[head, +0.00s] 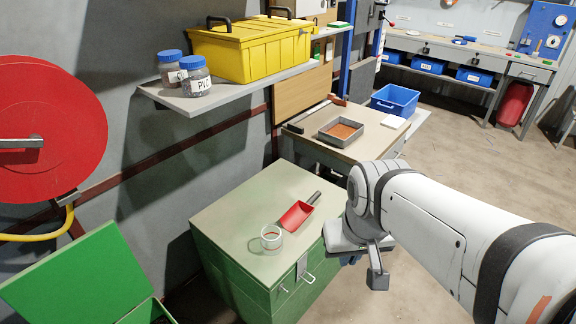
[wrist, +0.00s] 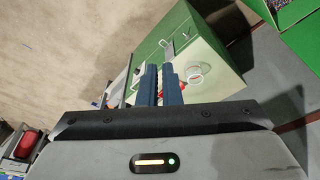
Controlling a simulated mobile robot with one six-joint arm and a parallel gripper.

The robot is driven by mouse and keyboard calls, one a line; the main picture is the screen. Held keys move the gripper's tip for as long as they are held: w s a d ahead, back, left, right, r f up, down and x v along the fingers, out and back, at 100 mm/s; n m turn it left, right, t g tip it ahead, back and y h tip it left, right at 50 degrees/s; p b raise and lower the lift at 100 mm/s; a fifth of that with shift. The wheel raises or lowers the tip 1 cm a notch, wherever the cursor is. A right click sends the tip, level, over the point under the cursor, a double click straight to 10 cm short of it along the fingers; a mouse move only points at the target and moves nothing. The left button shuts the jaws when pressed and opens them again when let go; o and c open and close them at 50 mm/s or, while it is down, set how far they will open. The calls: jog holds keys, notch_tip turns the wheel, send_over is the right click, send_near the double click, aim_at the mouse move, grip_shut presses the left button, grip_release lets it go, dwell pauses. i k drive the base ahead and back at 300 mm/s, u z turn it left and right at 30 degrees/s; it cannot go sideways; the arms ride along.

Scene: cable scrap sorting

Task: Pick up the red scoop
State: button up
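The red scoop (head: 297,214) lies on top of the green chest (head: 236,207), its dark grey handle pointing to the back right. My gripper (head: 352,258) is in front of and to the right of the chest, apart from the scoop and largely hidden by my own arm in the head view. In the wrist view my gripper's two blue fingers (wrist: 160,80) stand close together with a narrow gap, nothing visible between them. The green chest (wrist: 211,58) is behind them.
A clear jar (head: 271,240) stands on the chest near the scoop, also in the wrist view (wrist: 195,71). A shelf (head: 228,93) with a yellow toolbox (head: 250,50) is above. An open green box (head: 85,280) is at lower left. A grey tray (head: 352,132) stands on the bench behind.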

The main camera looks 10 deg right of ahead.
aim_at(295, 217)
jog(key=z, duration=1.95)
jog(key=i, duration=2.2)
jog(key=u, duration=1.3)
jog(key=k, duration=0.1)
jog(key=u, duration=2.05)
jog(key=i, duration=0.5)
